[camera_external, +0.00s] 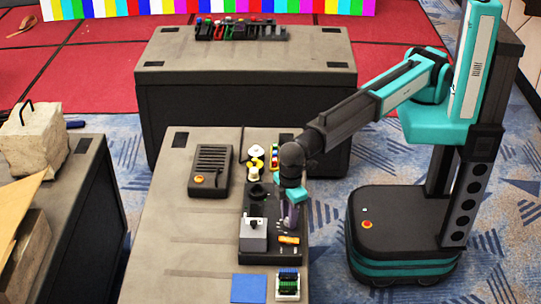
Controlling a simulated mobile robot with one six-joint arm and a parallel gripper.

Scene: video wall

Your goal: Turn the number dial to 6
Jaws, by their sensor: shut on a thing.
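A black control panel (268,258) lies on the near grey table. It carries a grey box with a small lever (253,236), a black round part (257,191) at its far left and small orange parts (289,239) at its near right. My gripper (291,222) points down over the panel's right side, right of the grey box. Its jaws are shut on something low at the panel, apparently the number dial. The dial and its numbers are hidden by the gripper or too small to read.
A dark slotted device (211,168) lies left of the panel. Yellow-and-white spools (256,164) stand behind it. A blue square (248,288) and a small green-and-white block (287,285) lie at the front. The table's left part is clear. Another table (180,50) stands behind.

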